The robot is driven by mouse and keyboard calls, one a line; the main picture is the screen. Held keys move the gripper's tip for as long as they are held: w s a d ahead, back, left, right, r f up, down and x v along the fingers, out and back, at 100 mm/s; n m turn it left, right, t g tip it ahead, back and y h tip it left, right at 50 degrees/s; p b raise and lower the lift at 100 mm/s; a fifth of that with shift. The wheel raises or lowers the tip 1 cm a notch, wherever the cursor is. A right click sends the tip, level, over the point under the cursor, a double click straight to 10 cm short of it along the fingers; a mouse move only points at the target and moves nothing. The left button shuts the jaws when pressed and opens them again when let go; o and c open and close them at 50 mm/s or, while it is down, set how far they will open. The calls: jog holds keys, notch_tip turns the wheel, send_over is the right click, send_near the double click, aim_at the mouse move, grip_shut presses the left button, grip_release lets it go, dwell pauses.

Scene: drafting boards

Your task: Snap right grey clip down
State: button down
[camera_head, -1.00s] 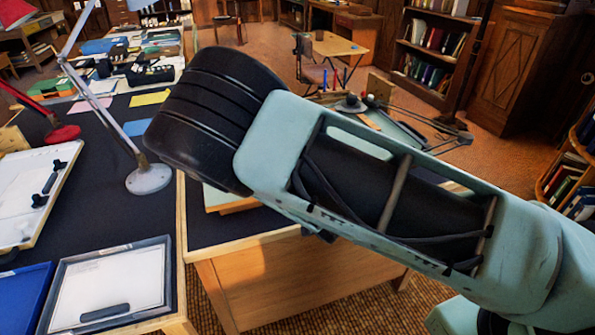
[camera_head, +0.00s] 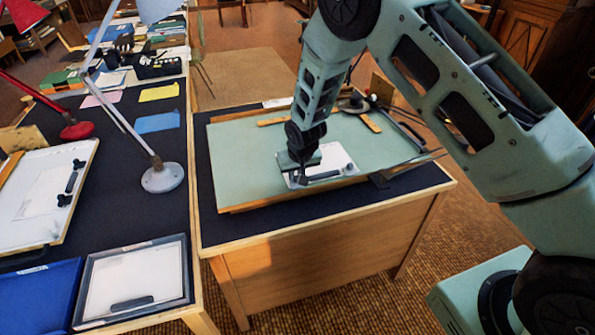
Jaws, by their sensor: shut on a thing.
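A white sheet (camera_head: 335,158) lies on the green drafting board (camera_head: 245,160) on the right desk. A small grey clip-like bar (camera_head: 325,176) shows along the sheet's front edge. My gripper (camera_head: 302,180) points down at the left part of the sheet, at its front edge. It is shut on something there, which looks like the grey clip. The fingers and the held part are small and dark, so the grip itself is hard to make out. I cannot tell whether the clip is up or down.
Dark drafting arms (camera_head: 405,130) and wooden strips (camera_head: 370,123) lie behind my gripper.

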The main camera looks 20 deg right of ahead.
jog(key=g, duration=0.1)
jog(key=w+g, duration=0.1)
jog(key=shift+f+g, duration=0.25)
jog(key=shift+g, duration=0.05)
jog(key=shift+w+f+g, duration=0.1)
jog(key=shift+g, duration=0.4)
jog(key=shift+f, duration=0.1)
jog(key=c, duration=1.4)
grip_release()
jog(key=shift+o, duration=0.2)
notch_tip(320, 180, up, 18)
jog(key=b, duration=0.3)
jog(key=shift+s+f+b, duration=0.2)
jog(key=shift+f+b, duration=0.05)
jog(key=shift+b, duration=0.1)
